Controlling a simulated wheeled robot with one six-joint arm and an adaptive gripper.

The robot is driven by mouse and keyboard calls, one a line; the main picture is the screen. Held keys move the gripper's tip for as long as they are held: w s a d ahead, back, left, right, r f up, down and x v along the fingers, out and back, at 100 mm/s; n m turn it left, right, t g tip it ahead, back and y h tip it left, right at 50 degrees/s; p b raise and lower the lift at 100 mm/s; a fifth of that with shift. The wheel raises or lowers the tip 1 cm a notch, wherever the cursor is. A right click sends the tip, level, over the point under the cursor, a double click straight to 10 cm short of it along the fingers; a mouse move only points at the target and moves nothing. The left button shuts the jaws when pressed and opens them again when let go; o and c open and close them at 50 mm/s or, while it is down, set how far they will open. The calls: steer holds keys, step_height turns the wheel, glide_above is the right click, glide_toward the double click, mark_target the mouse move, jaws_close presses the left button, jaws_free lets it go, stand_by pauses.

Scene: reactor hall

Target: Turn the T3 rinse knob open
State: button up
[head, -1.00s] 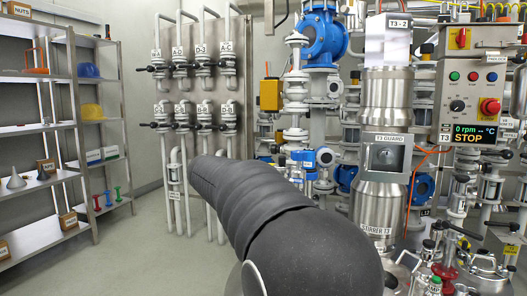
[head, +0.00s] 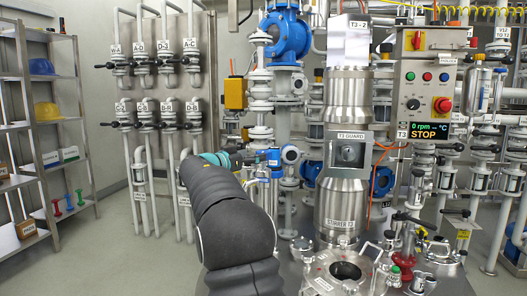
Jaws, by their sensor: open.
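I cannot pick out the T3 rinse knob by its label. The T3 equipment stands right of centre in the head view: a steel stirrer column marked STIRRER T3 (head: 343,205), with a T3 GUARD box (head: 348,153) on it. Below is a steel vessel top (head: 318,278) with a dark round opening. Red and dark hand fittings (head: 403,257) stand to its right. My grey-sleeved arm rises at lower centre and bends; its teal wrist points right. My gripper (head: 240,158) shows small and dark beyond it, open, near a blue-capped fitting. Its fingertips are hard to make out.
A control box (head: 432,85) with a red button and a display reading 0 rpm, STOP hangs at right. Labelled valves line a steel panel (head: 160,90) at left. Shelves (head: 45,120) stand far left. Floor between shelves and valve panel is clear. Pipes crowd the right.

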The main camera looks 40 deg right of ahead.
mark_target(264, 151)
steer(key=d, duration=0.4)
steer(key=w+d+p, duration=0.1)
steer(key=d, duration=0.1)
steer(key=c, duration=1.2)
